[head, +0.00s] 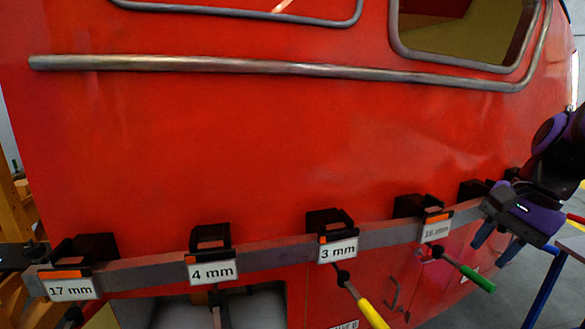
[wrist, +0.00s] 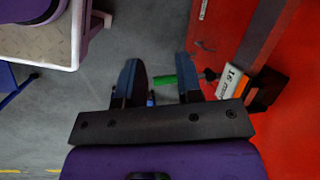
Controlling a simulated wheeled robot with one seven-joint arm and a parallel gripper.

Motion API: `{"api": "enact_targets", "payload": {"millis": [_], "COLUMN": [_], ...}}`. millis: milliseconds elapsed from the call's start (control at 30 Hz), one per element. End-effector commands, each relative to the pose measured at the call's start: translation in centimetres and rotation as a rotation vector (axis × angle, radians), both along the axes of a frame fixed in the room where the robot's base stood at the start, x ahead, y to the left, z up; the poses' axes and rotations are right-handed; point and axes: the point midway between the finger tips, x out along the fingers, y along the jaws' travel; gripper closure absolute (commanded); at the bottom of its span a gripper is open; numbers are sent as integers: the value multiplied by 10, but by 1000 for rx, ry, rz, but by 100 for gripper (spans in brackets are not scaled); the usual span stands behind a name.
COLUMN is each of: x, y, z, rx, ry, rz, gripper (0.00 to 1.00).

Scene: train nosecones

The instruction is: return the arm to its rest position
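My gripper (head: 497,238) is at the right edge of the head view, purple and black, with blue fingers pointing down beside the right end of the grey rail. In the wrist view my gripper (wrist: 157,80) shows two dark blue fingers spread apart with nothing held between them. The floor shows between the fingers. A green-handled tool (head: 477,277) hangs from the holder labelled 16 mm (head: 436,228), to the left of my gripper. Its green handle (wrist: 166,81) shows beyond the fingers in the wrist view.
A grey rail (head: 285,247) with labelled black holders runs along the red train nosecone (head: 250,140). A yellow-handled tool (head: 371,312) hangs at the 3 mm holder (head: 337,248). A blue-legged stand (head: 545,285) is at the lower right. Grey floor (wrist: 110,50) lies open below my gripper.

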Motion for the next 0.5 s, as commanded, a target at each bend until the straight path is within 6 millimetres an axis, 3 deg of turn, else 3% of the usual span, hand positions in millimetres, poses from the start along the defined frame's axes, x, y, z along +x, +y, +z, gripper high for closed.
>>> {"api": "enact_targets", "payload": {"millis": [500], "x": [-51], "y": [29], "z": [57], "rx": [-439], "ry": [-400], "rz": [689], "gripper": [67]}}
